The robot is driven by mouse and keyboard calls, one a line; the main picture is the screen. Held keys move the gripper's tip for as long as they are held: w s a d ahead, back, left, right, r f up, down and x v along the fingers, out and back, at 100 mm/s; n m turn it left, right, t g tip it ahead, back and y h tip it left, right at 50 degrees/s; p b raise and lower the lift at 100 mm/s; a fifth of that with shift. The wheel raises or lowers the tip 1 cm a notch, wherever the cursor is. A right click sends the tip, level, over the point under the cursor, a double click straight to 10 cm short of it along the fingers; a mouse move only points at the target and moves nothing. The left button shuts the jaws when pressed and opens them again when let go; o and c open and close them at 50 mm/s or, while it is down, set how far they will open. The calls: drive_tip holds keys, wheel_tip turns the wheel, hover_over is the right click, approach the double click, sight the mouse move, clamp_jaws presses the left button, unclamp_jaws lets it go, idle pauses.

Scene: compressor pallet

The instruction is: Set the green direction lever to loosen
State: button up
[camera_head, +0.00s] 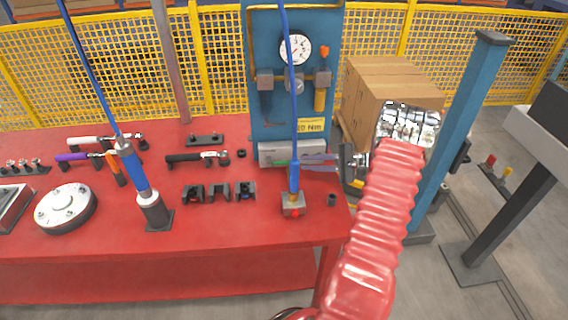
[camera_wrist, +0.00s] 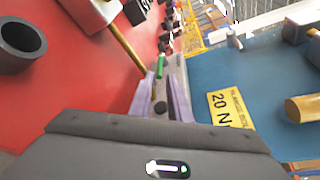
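The green lever (camera_wrist: 160,66) shows in the wrist view as a small green bar, just beyond my fingertips and roughly in line with the gap between them. Which setting it points to cannot be read. My gripper (camera_wrist: 162,88) has two lavender fingers standing apart, with nothing held between them. In the head view my gripper (camera_head: 304,162) reaches in from the right, in front of the grey box (camera_head: 280,152) at the foot of the blue panel. The lever is too small to make out clearly there.
A blue tool (camera_head: 294,178) hangs on a hose close to my fingers, above a small metal block (camera_head: 293,204). The blue panel (camera_head: 262,110) carries a gauge (camera_head: 296,49) and a yellow label (camera_head: 310,126). A dark ring (camera_head: 332,200) stands on the red table (camera_head: 110,222).

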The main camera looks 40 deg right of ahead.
drive_tip(key=x, duration=0.9)
drive_tip(key=shift+w+a+f, duration=0.1)
drive_tip(key=shift+w+a, duration=0.05)
drive_tip(key=shift+w, duration=0.1)
drive_tip(key=shift+c, duration=0.7)
clamp_jaws()
